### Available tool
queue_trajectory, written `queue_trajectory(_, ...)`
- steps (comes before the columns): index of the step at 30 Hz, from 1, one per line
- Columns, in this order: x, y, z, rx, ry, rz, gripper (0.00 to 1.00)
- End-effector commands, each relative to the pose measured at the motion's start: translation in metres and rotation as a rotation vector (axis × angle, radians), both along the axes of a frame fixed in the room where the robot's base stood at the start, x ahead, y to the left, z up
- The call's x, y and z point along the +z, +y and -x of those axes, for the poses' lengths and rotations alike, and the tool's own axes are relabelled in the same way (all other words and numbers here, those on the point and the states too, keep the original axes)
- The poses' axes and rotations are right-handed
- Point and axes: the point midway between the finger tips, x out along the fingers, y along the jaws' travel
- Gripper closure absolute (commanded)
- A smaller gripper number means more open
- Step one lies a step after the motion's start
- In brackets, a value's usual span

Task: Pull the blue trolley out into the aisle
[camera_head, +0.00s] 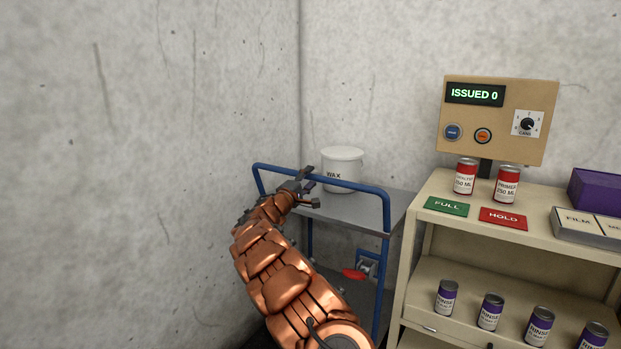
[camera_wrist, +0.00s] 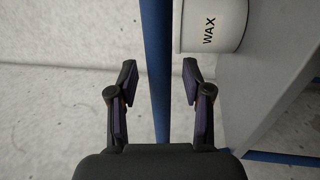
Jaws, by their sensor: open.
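The blue trolley (camera_head: 386,215) stands in the corner against the concrete walls, with a grey top shelf (camera_head: 372,213) and a blue tube handle along its near side. A white tub marked WAX (camera_head: 343,164) stands on the top shelf behind the handle. My gripper (camera_head: 312,189) is at the handle. In the wrist view, the handle bar (camera_wrist: 157,75) runs between the two open fingers (camera_wrist: 158,83), with a gap on each side. The WAX tub (camera_wrist: 211,25) shows just beyond the right finger. My arm hides part of the trolley's lower frame.
A beige shelf unit (camera_head: 408,262) stands close on the trolley's right, holding red cans and purple-labelled cans. A control panel (camera_head: 495,125) reading ISSUED 0 rises above it. A red pedal-like part (camera_head: 354,274) sits low on the trolley. A concrete wall (camera_head: 130,170) bounds the left.

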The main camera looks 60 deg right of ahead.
Motion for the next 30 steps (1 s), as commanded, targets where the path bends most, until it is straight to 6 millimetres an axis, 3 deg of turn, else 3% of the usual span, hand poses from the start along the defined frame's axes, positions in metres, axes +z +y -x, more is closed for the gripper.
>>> queue_trajectory(16, 0.0021, -0.0106, 0.0004, -0.002, -0.001, 0.001, 0.51)
queue_trajectory(30, 0.0020, -0.0106, 0.0005, -0.002, -0.001, 0.000, 0.99)
